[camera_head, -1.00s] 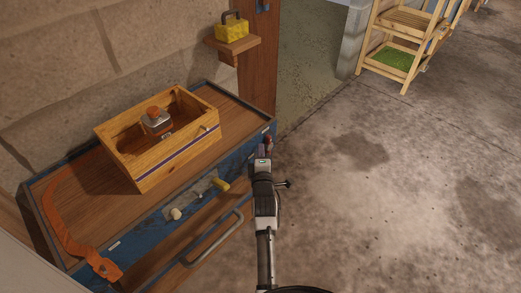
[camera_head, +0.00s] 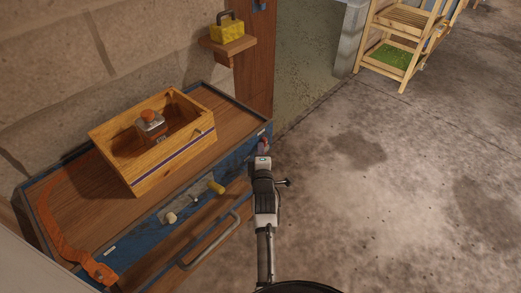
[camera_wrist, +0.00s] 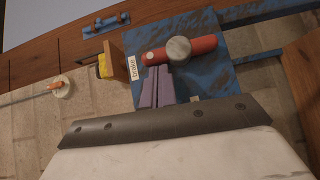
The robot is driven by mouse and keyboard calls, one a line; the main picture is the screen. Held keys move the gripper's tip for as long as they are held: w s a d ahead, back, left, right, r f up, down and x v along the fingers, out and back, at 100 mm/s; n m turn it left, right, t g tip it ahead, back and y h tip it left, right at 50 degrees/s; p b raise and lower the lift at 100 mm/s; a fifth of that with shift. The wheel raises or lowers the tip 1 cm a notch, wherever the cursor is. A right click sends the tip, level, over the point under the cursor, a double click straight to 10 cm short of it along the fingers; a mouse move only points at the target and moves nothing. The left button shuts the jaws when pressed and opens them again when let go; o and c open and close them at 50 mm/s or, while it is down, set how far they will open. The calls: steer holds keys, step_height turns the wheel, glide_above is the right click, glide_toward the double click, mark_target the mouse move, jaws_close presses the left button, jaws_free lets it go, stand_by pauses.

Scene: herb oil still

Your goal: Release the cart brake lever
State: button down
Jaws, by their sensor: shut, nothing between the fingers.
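The brake lever is a red bar (camera_wrist: 206,45) with a round grey knob on it, set on a blue end panel (camera_wrist: 215,75) of the cart. It lies nearly level in the wrist view, beside a white label reading "brake" (camera_wrist: 131,69). My gripper (camera_wrist: 157,70) is shut and empty, its tips right at the lever's left part; I cannot tell whether they touch. In the head view my gripper (camera_head: 264,150) is at the cart's right end, and a bit of red shows just past it. The cart (camera_head: 78,197) has a wooden top.
A wooden crate (camera_head: 165,172) holding a metal container with an orange cap (camera_head: 150,120) stands on the cart. An orange strap (camera_head: 62,240) lies at its left end. A grey handle (camera_head: 215,243) runs along its front. A yellow box (camera_head: 230,29) sits on a wall shelf.

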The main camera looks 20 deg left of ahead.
mark_target(266, 141)
steer(key=shift+w+r+m+g+p, duration=0.1)
steer(key=shift+r+m+g+p, duration=0.2)
steer(key=shift+p, duration=0.25)
steer(key=g+p, duration=0.1)
steer(key=p, duration=0.1)
steer(key=w+r+m+g+p, duration=0.1)
steer(key=p, duration=0.1)
steer(key=shift+d+r+m+h, duration=0.1)
steer(key=shift+d+m+h, duration=0.1)
steer(key=shift+m+h, duration=0.1)
steer(key=g+p, duration=0.1)
steer(key=w+m+g+p, duration=0.1)
steer(key=m+p, duration=0.1)
steer(key=shift+w+d+r+g, duration=0.15)
steer(key=shift+d+r+g, duration=0.1)
steer(key=shift+g, duration=0.15)
steer(key=w+m+g, duration=0.1)
steer(key=g, duration=0.1)
steer(key=w+d+f+m+g+y, duration=0.1)
steer(key=g, duration=0.1)
steer(key=w+m+g, duration=0.1)
steer(key=m+g, duration=0.1)
steer(key=shift+w+d+f+g, duration=0.2)
steer(key=shift+w+g, duration=0.1)
steer(key=shift+g, duration=0.1)
